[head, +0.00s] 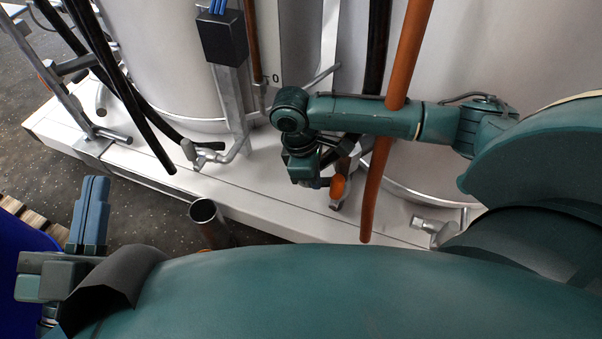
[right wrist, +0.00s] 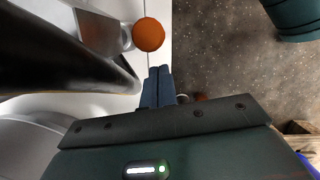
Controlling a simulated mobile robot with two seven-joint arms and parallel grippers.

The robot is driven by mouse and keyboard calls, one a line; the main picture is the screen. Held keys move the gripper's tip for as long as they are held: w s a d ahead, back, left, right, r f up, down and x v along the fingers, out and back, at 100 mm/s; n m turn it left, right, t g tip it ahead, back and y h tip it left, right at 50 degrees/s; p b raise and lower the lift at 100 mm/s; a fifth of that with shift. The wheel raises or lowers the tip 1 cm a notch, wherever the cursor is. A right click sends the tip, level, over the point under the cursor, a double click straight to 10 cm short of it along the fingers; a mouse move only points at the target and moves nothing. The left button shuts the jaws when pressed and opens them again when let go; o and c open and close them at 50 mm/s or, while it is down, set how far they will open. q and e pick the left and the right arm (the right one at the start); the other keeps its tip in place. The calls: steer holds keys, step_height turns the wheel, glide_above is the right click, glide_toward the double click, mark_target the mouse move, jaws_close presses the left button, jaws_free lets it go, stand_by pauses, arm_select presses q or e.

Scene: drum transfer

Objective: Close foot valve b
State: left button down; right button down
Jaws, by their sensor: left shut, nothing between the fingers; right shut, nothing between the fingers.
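A foot valve with an orange knob (head: 338,186) sits low at the base, between two large steel drums. No letter is readable on it, so I cannot tell whether it is valve b. My right gripper (head: 318,183) is just left of the knob, pointing down, shut and empty. In the right wrist view the orange knob (right wrist: 148,34) is beyond the shut blue fingertips (right wrist: 158,72), with a visible gap. A black hose (right wrist: 70,55) lies beside it. My left gripper (head: 94,180) is shut and empty at the lower left, away from the valves.
Metal fittings stand at the left (head: 205,152) and right (head: 432,226) of the white platform (head: 270,200). An open pipe (head: 205,212) rises before its edge. Dark floor (head: 150,215) lies free at left.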

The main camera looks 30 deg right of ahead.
arm_select(q)
steer(key=shift+w+r+m+h, duration=0.1)
steer(key=shift+r+m+h, duration=0.2)
steer(key=shift+r+m, duration=0.15)
arm_select(e)
steer(key=shift+s+d, duration=0.45)
steer(key=shift+d, duration=0.15)
arm_select(q)
steer(key=shift+r, duration=0.2)
arm_select(e)
steer(key=shift+r, duration=0.1)
